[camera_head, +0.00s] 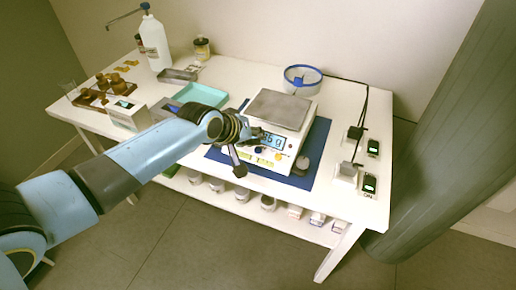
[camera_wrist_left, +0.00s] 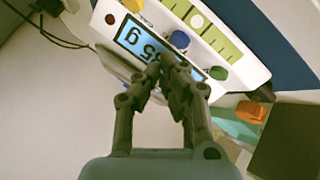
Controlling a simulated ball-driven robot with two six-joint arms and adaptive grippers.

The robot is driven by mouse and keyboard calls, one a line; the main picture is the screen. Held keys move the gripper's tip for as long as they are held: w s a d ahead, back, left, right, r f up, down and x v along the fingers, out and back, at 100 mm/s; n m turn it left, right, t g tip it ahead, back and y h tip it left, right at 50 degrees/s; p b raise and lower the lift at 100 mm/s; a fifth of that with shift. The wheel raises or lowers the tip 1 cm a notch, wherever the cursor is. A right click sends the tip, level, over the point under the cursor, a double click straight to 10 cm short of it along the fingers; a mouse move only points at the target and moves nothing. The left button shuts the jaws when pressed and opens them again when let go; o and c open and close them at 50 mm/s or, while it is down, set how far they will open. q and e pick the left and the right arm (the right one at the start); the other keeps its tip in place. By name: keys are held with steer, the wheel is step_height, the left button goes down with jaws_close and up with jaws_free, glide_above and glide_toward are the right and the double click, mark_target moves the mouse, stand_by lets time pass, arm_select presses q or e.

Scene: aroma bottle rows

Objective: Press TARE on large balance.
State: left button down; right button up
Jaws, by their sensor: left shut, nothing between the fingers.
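The large balance (camera_head: 300,136) stands on a blue mat, with a square grey pan (camera_head: 279,109) on top and a lit display (camera_head: 274,141) on its front. In the left wrist view the display (camera_wrist_left: 135,37) shows upside down. Around it are a blue button (camera_wrist_left: 180,40), a yellow button (camera_wrist_left: 134,5) and a green button (camera_wrist_left: 218,73); I cannot read which is TARE. My left gripper (camera_head: 256,133) is shut and empty at the balance's front. In the left wrist view its fingertips (camera_wrist_left: 168,62) overlap the display's edge; contact is unclear. My right gripper is out of view.
The blue mat (camera_head: 318,160) lies under the balance. A round blue-rimmed container (camera_head: 303,80) stands behind it. A teal tray (camera_head: 201,96) and a smaller balance (camera_head: 127,114) are to the left. Small devices with cables (camera_head: 347,172) stand at the right.

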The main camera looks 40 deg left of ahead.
mark_target(255, 148)
arm_select(q)
steer(key=shift+f, duration=0.1)
stand_by(0.5)
steer(key=shift+f, duration=0.3)
steer(key=shift+f+b, duration=0.3)
steer(key=shift+f, duration=0.1)
stand_by(0.5)
steer(key=shift+r, duration=0.1)
steer(key=shift+r+p, duration=0.7)
steer(key=shift+p, duration=0.3)
steer(key=shift+r, duration=0.1)
step_height(255, 148, up, 5)
steer(key=p, duration=0.5)
